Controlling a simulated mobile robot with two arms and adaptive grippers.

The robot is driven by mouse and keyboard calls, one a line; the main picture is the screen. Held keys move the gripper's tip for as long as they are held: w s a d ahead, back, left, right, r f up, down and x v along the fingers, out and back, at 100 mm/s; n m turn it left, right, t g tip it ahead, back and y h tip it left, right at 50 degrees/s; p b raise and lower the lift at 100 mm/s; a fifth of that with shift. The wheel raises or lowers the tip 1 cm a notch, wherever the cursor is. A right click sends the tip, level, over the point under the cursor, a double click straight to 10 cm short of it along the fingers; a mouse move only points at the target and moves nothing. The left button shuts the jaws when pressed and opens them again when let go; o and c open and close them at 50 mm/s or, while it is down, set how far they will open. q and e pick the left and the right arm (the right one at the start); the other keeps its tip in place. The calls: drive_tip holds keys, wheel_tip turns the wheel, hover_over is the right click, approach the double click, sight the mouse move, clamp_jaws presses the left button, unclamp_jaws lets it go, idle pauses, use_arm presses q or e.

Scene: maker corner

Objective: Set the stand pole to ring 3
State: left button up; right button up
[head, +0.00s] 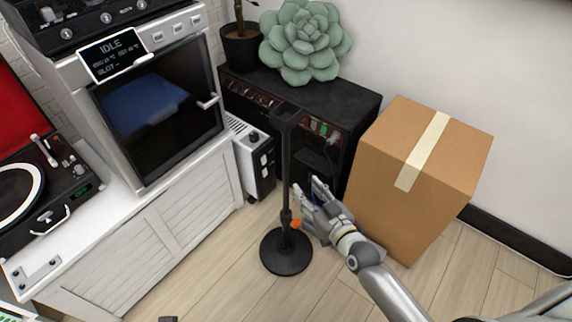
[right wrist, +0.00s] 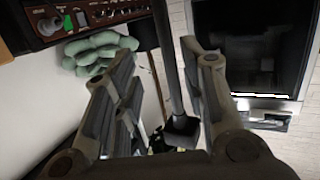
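The black stand (head: 285,155) is upright on the floor on its round base (head: 286,252), with a flat plate on top. A collar (head: 287,217) sits low on the pole, with an orange part (head: 295,225) beside it. I cannot make out numbered rings. My right gripper (head: 308,192) is just right of the lower pole, above the collar. In the right wrist view its fingers (right wrist: 160,85) are apart, and the pole (right wrist: 168,60) shows between them; contact is unclear. A small dark piece at the head view's bottom edge may be my left gripper.
A cardboard box (head: 405,190) stands close right of my right gripper. Behind the stand is a black amplifier (head: 345,100) with a plant (head: 305,45) on it. A white heater (head: 243,150) and cabinet (head: 130,245) with an oven are at left. Floor in front is clear.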

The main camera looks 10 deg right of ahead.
drive_tip(key=t+b, duration=0.1)
approach(288, 154)
drive_tip(key=w, duration=0.1)
drive_tip(key=shift+y, duration=0.3)
drive_tip(key=b+x, duration=0.1)
drive_tip(key=x, duration=0.8)
drive_tip(key=shift+f, duration=0.15)
use_arm(q)
drive_tip(key=w+v, duration=0.1)
drive_tip(key=v, duration=0.7)
drive_tip(key=shift+s+r+t, duration=0.15)
drive_tip(key=shift+r+t, duration=0.15)
drive_tip(key=shift+r, duration=0.2)
use_arm(e)
drive_tip(key=shift+w+a, duration=0.15)
drive_tip(key=shift+w, duration=0.35)
use_arm(q)
drive_tip(key=shift+a, duration=0.15)
use_arm(e)
clamp_jaws()
